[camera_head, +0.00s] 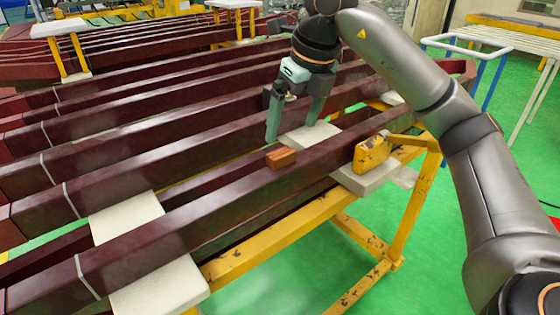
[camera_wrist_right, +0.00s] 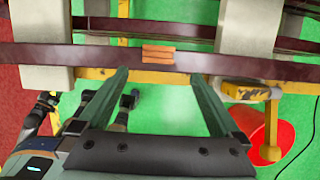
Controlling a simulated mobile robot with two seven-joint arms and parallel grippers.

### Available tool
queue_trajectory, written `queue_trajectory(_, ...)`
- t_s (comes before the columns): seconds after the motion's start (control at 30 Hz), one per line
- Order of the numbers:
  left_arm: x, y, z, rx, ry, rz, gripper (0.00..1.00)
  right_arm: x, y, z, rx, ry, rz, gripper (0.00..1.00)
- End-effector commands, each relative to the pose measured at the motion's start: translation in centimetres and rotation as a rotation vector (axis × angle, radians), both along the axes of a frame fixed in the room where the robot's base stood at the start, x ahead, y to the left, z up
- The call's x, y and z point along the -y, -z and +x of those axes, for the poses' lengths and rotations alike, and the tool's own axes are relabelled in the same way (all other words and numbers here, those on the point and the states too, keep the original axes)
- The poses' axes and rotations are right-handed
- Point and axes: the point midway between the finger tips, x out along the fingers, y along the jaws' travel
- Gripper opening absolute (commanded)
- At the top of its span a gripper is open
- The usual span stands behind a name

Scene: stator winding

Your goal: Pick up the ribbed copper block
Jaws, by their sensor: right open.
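The ribbed copper block (camera_head: 281,158) is small and orange-brown. It sits on top of the nearest long dark-red bar (camera_head: 205,209). In the right wrist view the ribbed copper block (camera_wrist_right: 158,55) lies on the bar, ahead of the fingertips and roughly midway between them. My right gripper (camera_head: 294,139) is open and empty, its fingers pointing down above and just behind the block in the head view, apart from it. In the right wrist view my right gripper (camera_wrist_right: 160,75) has its two fingers spread wide. My left gripper is not in view.
Several parallel dark-red bars rest on white pads (camera_head: 160,289) over a yellow frame (camera_head: 275,237). A yellow bracket (camera_head: 371,153) stands right of the block, near my right forearm. Green floor (camera_head: 290,272) shows below. A white-topped rack (camera_head: 500,55) stands at the back right.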

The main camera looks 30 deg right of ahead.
Motion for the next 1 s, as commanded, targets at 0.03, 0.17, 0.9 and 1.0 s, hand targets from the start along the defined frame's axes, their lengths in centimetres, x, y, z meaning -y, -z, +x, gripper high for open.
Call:
queue_trajectory(0.03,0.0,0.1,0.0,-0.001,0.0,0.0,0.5,0.0,0.9,0.2,-0.004,0.0,-0.001,1.0)
queue_trajectory(0.17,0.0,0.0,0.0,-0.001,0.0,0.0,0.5,0.0,1.9,0.6,-0.001,0.0,0.0,1.0)
queue_trajectory(0.9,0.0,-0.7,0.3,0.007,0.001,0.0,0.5,-0.4,6.9,2.7,0.001,-0.001,0.001,0.99)
queue_trajectory(1.0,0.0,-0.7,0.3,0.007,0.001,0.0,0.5,-0.4,6.9,2.7,0.001,-0.001,0.001,0.88)
